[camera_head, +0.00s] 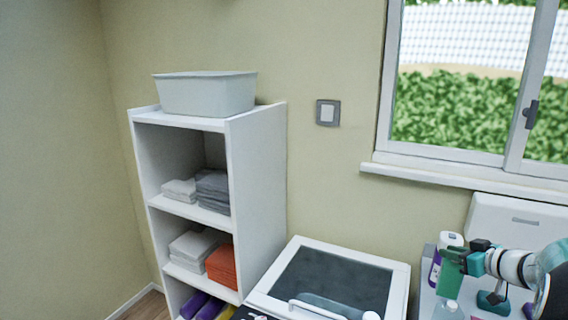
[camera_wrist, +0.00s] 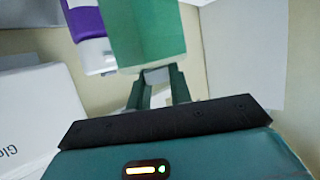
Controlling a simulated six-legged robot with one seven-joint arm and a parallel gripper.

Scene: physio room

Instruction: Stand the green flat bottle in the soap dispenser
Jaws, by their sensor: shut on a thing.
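The green flat bottle (camera_head: 450,275) is at the lower right of the head view, held up in front of a white and purple bottle. My gripper (camera_head: 468,262) is shut on it. In the wrist view the green bottle (camera_wrist: 145,32) stands out beyond the fingertips of my gripper (camera_wrist: 157,78), its top cut off by the frame edge. I cannot pick out the soap dispenser with certainty. A white housing with a grey slot (camera_head: 514,215) is at the right, partly behind my arm.
The white and purple bottle (camera_head: 441,258) stands close behind; it also shows in the wrist view (camera_wrist: 90,35). A white box with lettering (camera_wrist: 35,115) is at left there. A dark-topped white unit (camera_head: 335,275) and a shelf (camera_head: 262,190) with towels stand left.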

